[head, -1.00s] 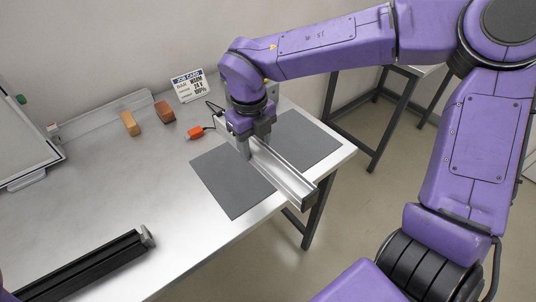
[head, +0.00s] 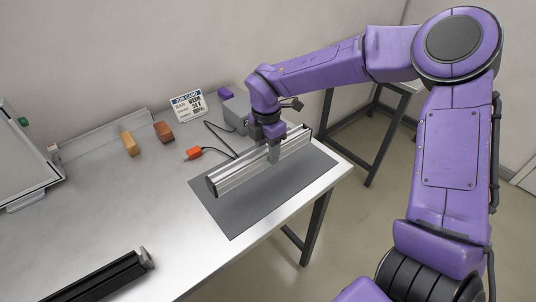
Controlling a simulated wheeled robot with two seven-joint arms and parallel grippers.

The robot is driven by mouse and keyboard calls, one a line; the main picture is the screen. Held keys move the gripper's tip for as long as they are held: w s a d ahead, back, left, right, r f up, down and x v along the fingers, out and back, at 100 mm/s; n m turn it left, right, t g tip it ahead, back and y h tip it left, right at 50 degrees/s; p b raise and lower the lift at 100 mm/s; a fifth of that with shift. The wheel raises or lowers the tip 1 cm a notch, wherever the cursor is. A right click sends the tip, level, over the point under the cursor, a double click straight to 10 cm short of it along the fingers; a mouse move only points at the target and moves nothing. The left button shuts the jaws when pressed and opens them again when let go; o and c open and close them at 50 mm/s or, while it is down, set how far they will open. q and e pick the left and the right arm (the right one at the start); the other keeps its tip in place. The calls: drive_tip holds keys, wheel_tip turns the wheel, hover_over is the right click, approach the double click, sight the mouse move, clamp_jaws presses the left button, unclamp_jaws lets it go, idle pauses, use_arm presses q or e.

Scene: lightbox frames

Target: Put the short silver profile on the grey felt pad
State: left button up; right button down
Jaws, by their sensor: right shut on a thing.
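The silver profile (head: 236,173) is a long grooved bar lying level across the back part of the grey felt pad (head: 255,205). My right gripper (head: 273,152) is shut on it, right of its middle. The profile's near left end reaches close to the pad's left edge, and its far end is by the pad's back right. I cannot tell whether it touches the pad or hangs just above it. The pad lies flat on the metal table, partly hidden behind the profile. My left gripper is not in view.
A black profile (head: 95,280) with a grey end lies at the table's front left. An orange plug-like piece (head: 193,153) with a black cable lies left of the pad. Two blocks (head: 130,144), a job card (head: 188,106) and a grey box (head: 236,112) stand behind. The middle table is clear.

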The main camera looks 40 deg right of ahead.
drive_tip(key=f, duration=0.1)
drive_tip(key=w+d+f, duration=0.1)
drive_tip(key=w+f, duration=0.1)
drive_tip(key=shift+w+d+f+p, duration=0.1)
drive_tip(key=shift+d+f+p, duration=0.15)
drive_tip(key=shift+d+p, duration=0.15)
wheel_tip(320, 180, down, 3)
drive_tip(key=shift+r, duration=0.1)
drive_tip(key=shift+w+f, duration=0.15)
drive_tip(key=shift+f, duration=0.15)
drive_tip(key=shift+f, duration=0.2)
drive_tip(key=c, duration=0.5)
unclamp_jaws()
drive_tip(key=shift+r, duration=0.1)
